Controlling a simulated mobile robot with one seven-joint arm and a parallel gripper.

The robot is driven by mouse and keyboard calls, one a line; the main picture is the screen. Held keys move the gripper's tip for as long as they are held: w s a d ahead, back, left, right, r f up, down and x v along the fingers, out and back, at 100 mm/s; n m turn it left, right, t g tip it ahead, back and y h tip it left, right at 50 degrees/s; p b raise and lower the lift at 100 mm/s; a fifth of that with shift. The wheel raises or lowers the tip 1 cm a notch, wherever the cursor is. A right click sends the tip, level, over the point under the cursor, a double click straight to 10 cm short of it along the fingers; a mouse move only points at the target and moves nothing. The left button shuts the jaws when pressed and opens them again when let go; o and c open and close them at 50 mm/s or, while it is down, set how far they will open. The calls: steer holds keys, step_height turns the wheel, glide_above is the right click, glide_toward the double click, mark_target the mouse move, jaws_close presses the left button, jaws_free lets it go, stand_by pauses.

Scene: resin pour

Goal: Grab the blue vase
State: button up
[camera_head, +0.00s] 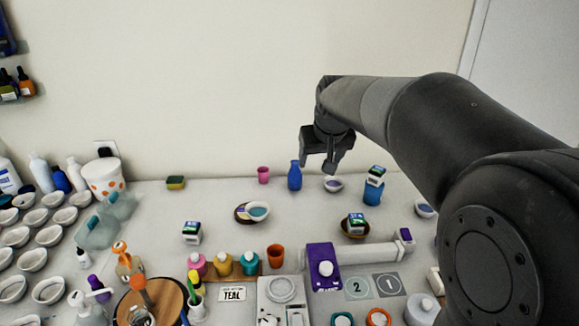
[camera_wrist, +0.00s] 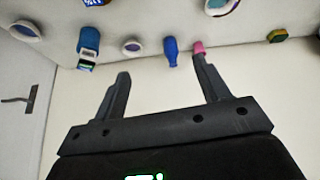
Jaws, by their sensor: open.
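The blue vase (camera_head: 295,176) stands upright near the back of the white table, close to the wall. It has a narrow neck and a wider body. In the wrist view the blue vase (camera_wrist: 171,51) shows upside down, beyond the fingertips and between them sideways. My gripper (camera_head: 328,168) is open and empty, in the air to the right of the vase in the head view. In the wrist view my gripper (camera_wrist: 160,65) shows its two fingers spread apart, with nothing between them. The fingers appear apart from the vase.
A pink cup (camera_head: 263,175) stands left of the vase. A small bowl (camera_head: 333,185) is to its right, and a blue container with a box on top (camera_head: 373,193) farther right. A wooden-rimmed bowl (camera_head: 257,212) lies in front. The wall rises close behind.

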steer(key=w+a+f, duration=0.1)
steer(key=w+f, duration=0.1)
steer(key=w, duration=0.5)
steer(key=w+a+f, duration=0.1)
steer(key=w+f, duration=0.2)
steer(key=w, duration=0.3)
glide_toward(294, 163)
steer(key=x, duration=0.2)
steer(key=shift+n+y, duration=0.4)
steer(key=x, duration=0.6)
steer(key=shift+d, duration=0.2)
steer(key=shift+d+x, duration=0.2)
steer(key=shift+x, duration=1.15)
steer(key=shift+d+x, duration=0.2)
steer(key=shift+x, duration=1.1)
steer(key=shift+c, duration=0.5)
steer(key=shift+f, duration=0.1)
steer(key=c, duration=1.4)
